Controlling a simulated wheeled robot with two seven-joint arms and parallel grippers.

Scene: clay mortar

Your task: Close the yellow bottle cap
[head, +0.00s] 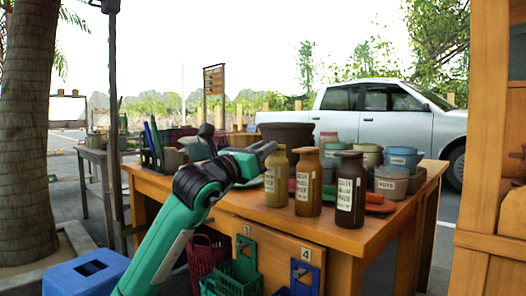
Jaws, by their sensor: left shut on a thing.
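A yellow-olive bottle (276,184) with a pale label stands upright on the wooden table (236,199), leftmost in a row of three bottles. My left gripper (266,149) comes in from the left at the height of this bottle's neck. Its fingers are shut at the bottle's top, around what appears to be the yellow cap. The fingers hide most of the cap, so I cannot tell whether it sits on the bottle's mouth. My right gripper is out of view.
An orange-brown bottle (308,188) and a dark brown bottle (350,196) stand close to the right. Behind are a dark pot (287,134), a blue bucket (404,160) and a grey pot (391,184). Crates (232,279) sit below the table.

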